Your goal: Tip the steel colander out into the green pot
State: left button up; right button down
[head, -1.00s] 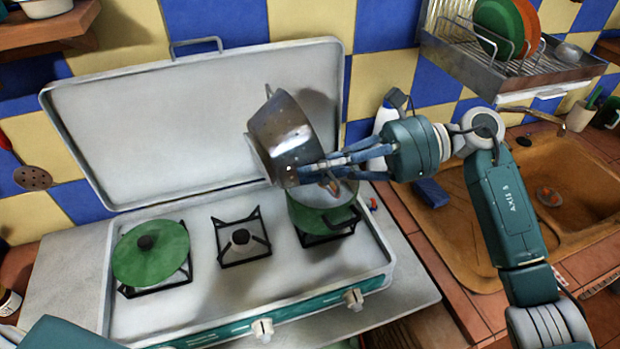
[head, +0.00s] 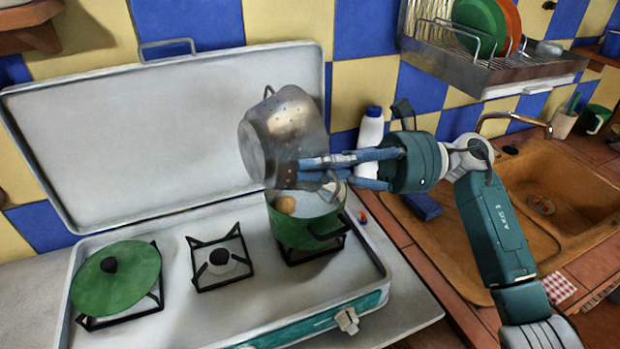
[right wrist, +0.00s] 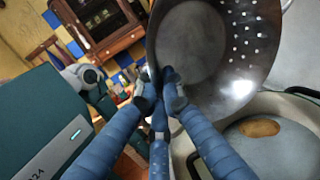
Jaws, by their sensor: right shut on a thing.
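My right gripper (head: 314,170) is shut on the steel colander (head: 285,125) at its rim. The colander is held strongly tilted above the green pot (head: 300,228), which stands open on the right burner. In the right wrist view the visible inside of the colander (right wrist: 190,50) is bare, though part of it is out of frame. A brown, potato-like thing (head: 286,205) is in the pot; it also shows there in the right wrist view (right wrist: 259,127). The rest of the pot's inside is partly hidden. My left gripper is not in view.
A green lid (head: 115,280) lies on the left burner. The middle burner (head: 219,262) is free. The raised stove cover (head: 160,130) stands behind. A white bottle (head: 371,130), a blue sponge (head: 422,206) and the sink (head: 560,215) are to the right.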

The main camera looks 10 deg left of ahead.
pick_arm(q)
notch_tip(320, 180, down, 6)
jog(key=b, duration=0.5)
pick_arm(e)
jog(key=shift+w+d+m+g+y, duration=0.3)
jog(key=shift+w+d+m+y, duration=0.45)
jog(key=shift+y, duration=0.45)
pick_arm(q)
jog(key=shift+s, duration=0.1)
pick_arm(e)
jog(key=shift+r, duration=0.15)
jog(key=shift+r+b, duration=0.35)
jog(key=shift+b, duration=0.15)
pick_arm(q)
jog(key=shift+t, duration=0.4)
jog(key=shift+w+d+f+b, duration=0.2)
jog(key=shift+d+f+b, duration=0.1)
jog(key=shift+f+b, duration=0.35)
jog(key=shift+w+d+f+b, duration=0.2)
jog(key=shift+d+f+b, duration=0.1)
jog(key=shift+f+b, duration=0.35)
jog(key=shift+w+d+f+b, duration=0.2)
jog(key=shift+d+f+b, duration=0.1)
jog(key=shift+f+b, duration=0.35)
pick_arm(e)
jog(key=shift+s+d+f, duration=0.25)
jog(key=shift+d+f, duration=0.15)
